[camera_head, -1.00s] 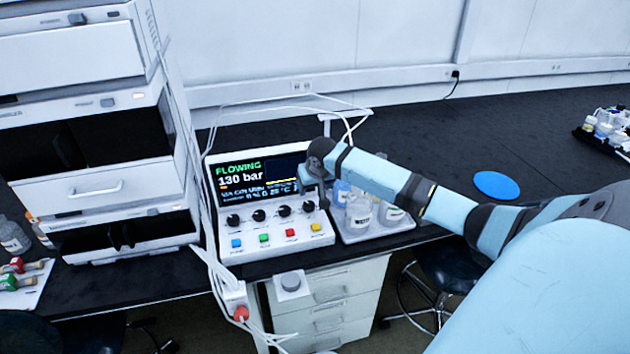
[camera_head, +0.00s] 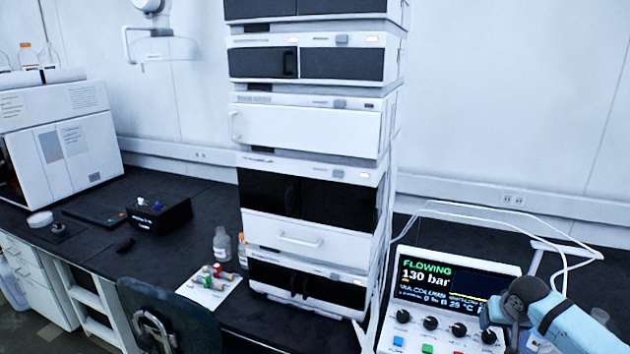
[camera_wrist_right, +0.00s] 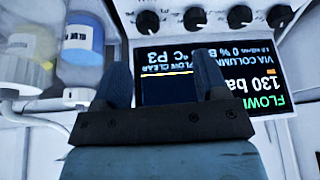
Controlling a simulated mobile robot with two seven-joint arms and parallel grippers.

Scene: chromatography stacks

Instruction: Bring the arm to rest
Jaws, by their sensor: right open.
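My right arm comes in from the lower right in the head view, with its right gripper (camera_head: 497,311) in front of the control unit (camera_head: 408,314). In the right wrist view the right gripper (camera_wrist_right: 163,78) has its two dark fingers apart with nothing between them. The unit's screen (camera_head: 425,272) reads "FLOWING" and "130 bar". The screen (camera_wrist_right: 262,88) shows upside down behind the fingers in the wrist view. Whether the fingers touch the unit cannot be told. My left gripper is not in view.
A tall stack of chromatography modules (camera_head: 308,130) stands left of the control unit. White tubing (camera_head: 470,206) loops behind it. Bottles (camera_wrist_right: 84,45) are close beside the gripper in the wrist view. Vials lie on a white sheet (camera_head: 208,298). A chair (camera_head: 165,310) stands at front left.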

